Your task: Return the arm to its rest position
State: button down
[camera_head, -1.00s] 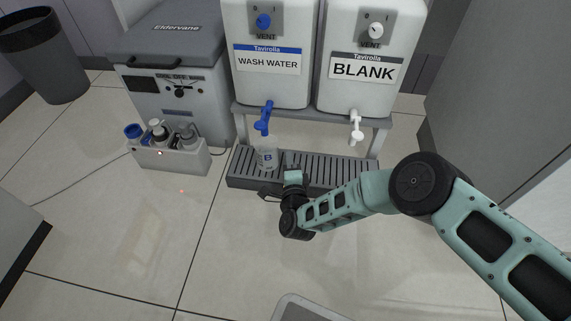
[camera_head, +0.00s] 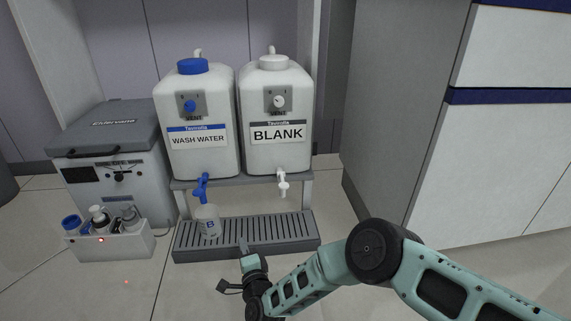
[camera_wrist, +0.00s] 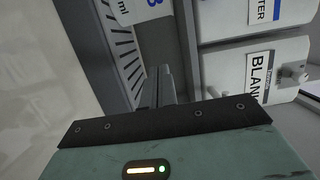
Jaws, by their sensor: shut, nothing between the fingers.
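My gripper (camera_head: 243,246) is at the lower middle of the head view, in front of the slotted drip tray (camera_head: 270,232). My teal arm reaches to it from the lower right. In the wrist view my gripper (camera_wrist: 160,82) has its fingers together with nothing between them. A translucent bottle marked B (camera_head: 207,222) stands on the tray's left part, under the blue tap (camera_head: 201,188). It also shows at the top of the wrist view (camera_wrist: 140,8). My gripper is apart from the bottle.
The WASH WATER container (camera_head: 200,115) and the BLANK container (camera_head: 275,110) stand on a grey shelf behind the tray. A grey cooler box (camera_head: 110,165) and a white bottle rack (camera_head: 115,245) are at left. A grey cabinet (camera_head: 390,110) stands at right.

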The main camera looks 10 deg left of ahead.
jog(key=s+a+r+n+g+y+p, duration=0.15)
jog(key=r+n+g+p, duration=0.3)
jog(key=r, duration=0.75)
jog(key=s+a+r+n+g+y+p, duration=0.1)
jog(key=s+a+r+n+g+p, duration=0.3)
jog(key=r, duration=0.8)
jog(key=s+d+r+n+g+h+p, duration=0.35)
jog(key=d+r+n, duration=0.25)
jog(key=d+r, duration=0.45)
jog(key=s+d+r+n+g+h+p, duration=0.1)
jog(key=s+d+r+n+h+p, duration=0.15)
jog(key=s+d+r, duration=0.6)
jog(key=s+d+r+n+g+h+p, duration=0.1)
jog(key=s+d+r+h+p, duration=0.15)
jog(key=s+d, duration=0.65)
jog(key=s+d+r+n+g+h+p, duration=0.2)
jog(key=s+d+r+p, duration=0.35)
jog(key=d, duration=0.75)
notch_tip(320, 180, up, 39)
jog(key=w+p, duration=0.1)
jog(key=p, duration=3.4)
jog(key=shift+w+p, duration=0.15)
jog(key=shift+p, duration=0.25)
jog(key=c, duration=2.1)
grip_release()
jog(key=shift+f, duration=0.1)
jog(key=shift+c, duration=0.2)
